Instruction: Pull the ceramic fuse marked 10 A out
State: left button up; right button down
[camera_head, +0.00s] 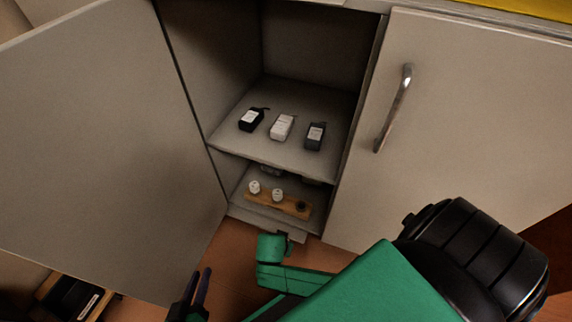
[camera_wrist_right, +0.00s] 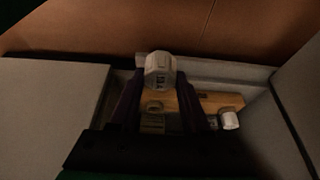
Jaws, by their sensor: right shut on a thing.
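A white ceramic fuse (camera_wrist_right: 160,71) with small dark marking sits between the fingers of my right gripper (camera_wrist_right: 160,92) in the right wrist view. The gripper is shut on it; the marking is too blurred to read surely. The fuse appears clear of the wooden fuse board (camera_wrist_right: 208,99). In the head view this board (camera_head: 262,202) lies on the cabinet's lower level. It carries two white fuses, left (camera_head: 254,187) and middle (camera_head: 277,194), and a dark open socket (camera_head: 301,206) at the right. My left gripper (camera_head: 199,275) is empty, fingers apart, outside the cabinet.
A shelf (camera_head: 285,155) above the board holds a black (camera_head: 251,119), a white (camera_head: 282,127) and a dark grey (camera_head: 316,135) small box. The left door (camera_head: 95,140) stands open. The right door (camera_head: 460,130) has a metal handle (camera_head: 395,107).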

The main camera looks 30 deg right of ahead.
jog(key=shift+r+p, duration=0.8)
jog(key=shift+p, duration=0.15)
jog(key=shift+w, duration=0.1)
